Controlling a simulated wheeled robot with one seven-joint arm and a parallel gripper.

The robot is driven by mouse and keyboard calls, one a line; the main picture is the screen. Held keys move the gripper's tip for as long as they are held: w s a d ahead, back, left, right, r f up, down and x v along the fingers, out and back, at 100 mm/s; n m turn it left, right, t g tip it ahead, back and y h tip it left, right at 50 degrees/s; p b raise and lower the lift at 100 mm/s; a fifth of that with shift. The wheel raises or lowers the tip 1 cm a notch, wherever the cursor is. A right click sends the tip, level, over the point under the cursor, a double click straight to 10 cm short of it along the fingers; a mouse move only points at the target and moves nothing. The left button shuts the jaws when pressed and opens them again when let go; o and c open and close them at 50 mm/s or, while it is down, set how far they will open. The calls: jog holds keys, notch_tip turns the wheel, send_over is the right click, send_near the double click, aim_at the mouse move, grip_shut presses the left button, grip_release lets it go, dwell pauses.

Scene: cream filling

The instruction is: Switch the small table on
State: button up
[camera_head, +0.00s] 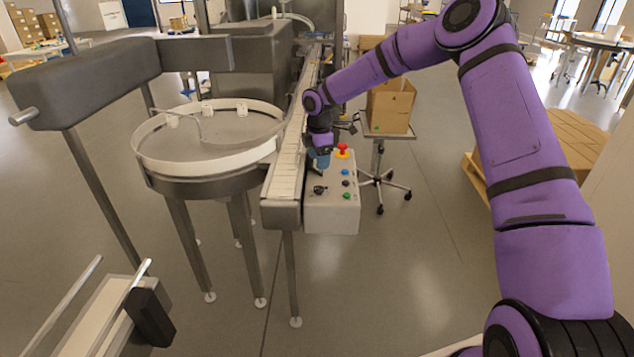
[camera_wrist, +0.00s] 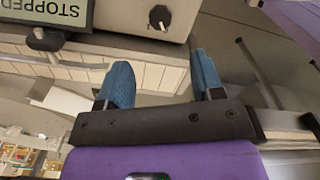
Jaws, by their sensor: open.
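The round table (camera_head: 155,160) with a raised white rim stands left of the conveyor. A grey control box (camera_head: 330,215) is fixed to the conveyor's right side. Its top bears a black rotary knob (camera_head: 320,189), a red mushroom button (camera_head: 342,149) on yellow, a blue button (camera_head: 346,172) and a green button (camera_head: 347,196). My gripper (camera_head: 319,172) is above the box, behind the knob. In the wrist view its blue fingers (camera_wrist: 160,62) are apart and empty. The knob (camera_wrist: 160,17) lies beyond the fingertips, apart from them. A screen (camera_wrist: 45,10) reads "STOPPED".
The conveyor (camera_head: 287,175) runs along the box's left side. A wheeled stand with a cardboard box (camera_head: 390,106) is behind on the right. A grey beam (camera_head: 90,80) crosses the upper left.

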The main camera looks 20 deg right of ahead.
aim_at(319, 187)
notch_tip(319, 187, down, 11)
jog(key=shift+r, duration=0.1)
dwell(0.4)
jog(key=shift+c, duration=0.2)
jog(key=c, duration=0.9)
